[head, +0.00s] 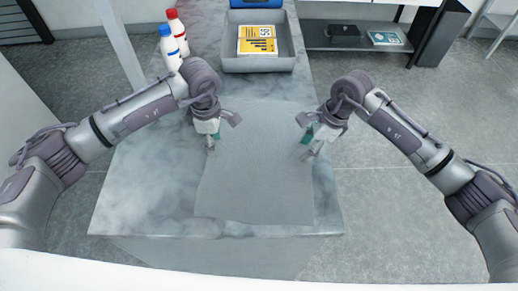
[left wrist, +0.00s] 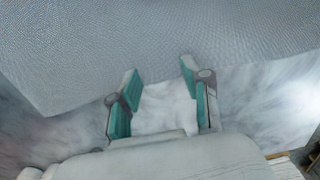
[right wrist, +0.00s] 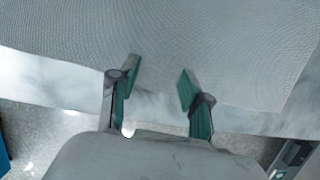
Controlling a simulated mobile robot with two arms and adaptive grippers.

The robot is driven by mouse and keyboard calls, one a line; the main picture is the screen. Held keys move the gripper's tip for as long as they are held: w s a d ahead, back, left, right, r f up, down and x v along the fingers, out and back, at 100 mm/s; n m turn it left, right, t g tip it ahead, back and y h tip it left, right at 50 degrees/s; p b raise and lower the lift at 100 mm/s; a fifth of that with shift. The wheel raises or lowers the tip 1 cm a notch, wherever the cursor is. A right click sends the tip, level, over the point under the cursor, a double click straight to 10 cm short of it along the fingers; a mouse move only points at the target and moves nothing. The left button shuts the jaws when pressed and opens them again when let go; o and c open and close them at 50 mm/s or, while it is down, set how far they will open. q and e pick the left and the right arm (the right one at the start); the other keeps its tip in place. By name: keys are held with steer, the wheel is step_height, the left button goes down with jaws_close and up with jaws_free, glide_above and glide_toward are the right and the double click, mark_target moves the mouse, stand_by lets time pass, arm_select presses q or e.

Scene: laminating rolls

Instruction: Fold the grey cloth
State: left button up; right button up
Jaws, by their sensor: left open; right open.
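The grey cloth (head: 258,185) lies flat and spread out on the marble table, reaching close to its front edge. My left gripper (head: 211,150) is over the cloth's left edge. In the left wrist view the cloth (left wrist: 170,40) fills the top, and the open fingers (left wrist: 158,80) straddle its edge with bare marble between them. My right gripper (head: 307,157) is over the cloth's right edge. In the right wrist view the cloth (right wrist: 200,40) lies under the open fingertips (right wrist: 158,72). Both grippers are empty. I cannot tell whether the fingertips touch the cloth.
The marble table (head: 150,190) is bare left of the cloth. A grey tray (head: 258,65) with a yellow packet (head: 257,39) stands at the back. A blue-capped bottle (head: 169,50) and a red-capped bottle (head: 177,30) stand at the back left. A shelf (head: 345,38) is beyond, right.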

arm_select(q)
steer(key=shift+f, duration=0.3)
arm_select(e)
steer(key=shift+f, duration=0.3)
arm_select(q)
steer(key=shift+r, duration=0.1)
arm_select(e)
steer(key=shift+r, duration=0.1)
arm_select(q)
steer(key=shift+c, duration=0.2)
steer(key=shift+f, duration=0.2)
jaws_close()
arm_select(e)
steer(key=shift+s, duration=0.1)
jaws_close()
arm_select(q)
steer(key=shift+s, duration=0.1)
steer(key=shift+s, duration=0.1)
arm_select(e)
steer(key=shift+s+f, duration=0.1)
steer(key=shift+f, duration=0.1)
stand_by(0.3)
